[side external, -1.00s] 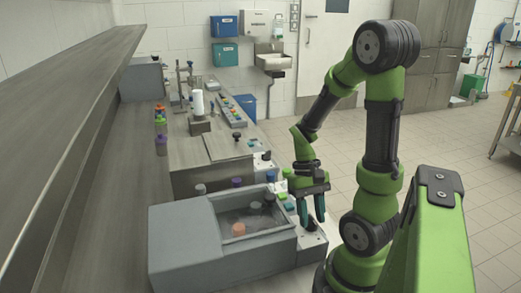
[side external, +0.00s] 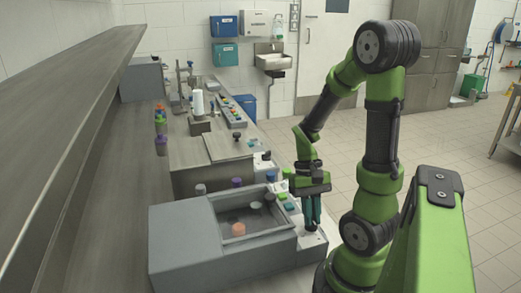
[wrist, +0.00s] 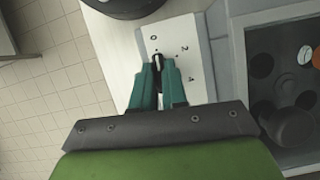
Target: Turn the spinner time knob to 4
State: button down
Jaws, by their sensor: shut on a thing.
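The spinner time knob (wrist: 157,57) is a small black knob with a white pointer mark, on a white panel (wrist: 196,62) printed 0, 2 and 4. Its mark appears to point toward the 0. My gripper (wrist: 157,70) has its teal fingers shut on the knob, one on each side. The fingers hide part of the knob.
The grey spinner box (side external: 180,238) has an open-looking well with several capped items inside. A long shelf (side external: 75,110) runs along the left.

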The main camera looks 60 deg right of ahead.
jog(key=m+t, duration=0.1)
jog(key=m, duration=0.4)
jog(key=shift+s+t+y, duration=0.1)
jog(key=shift+t+y, duration=0.3)
jog(key=m+t, duration=0.1)
jog(key=m, duration=0.4)
jog(key=shift+s+d+t, duration=0.1)
jog(key=shift+t, duration=0.3)
jog(key=c, duration=1.2)
grip_release()
jog(key=shift+o, duration=0.2)
jog(key=v, duration=1.6)
jog(key=shift+s+d+r, duration=0.25)
jog(key=shift+r, duration=0.05)
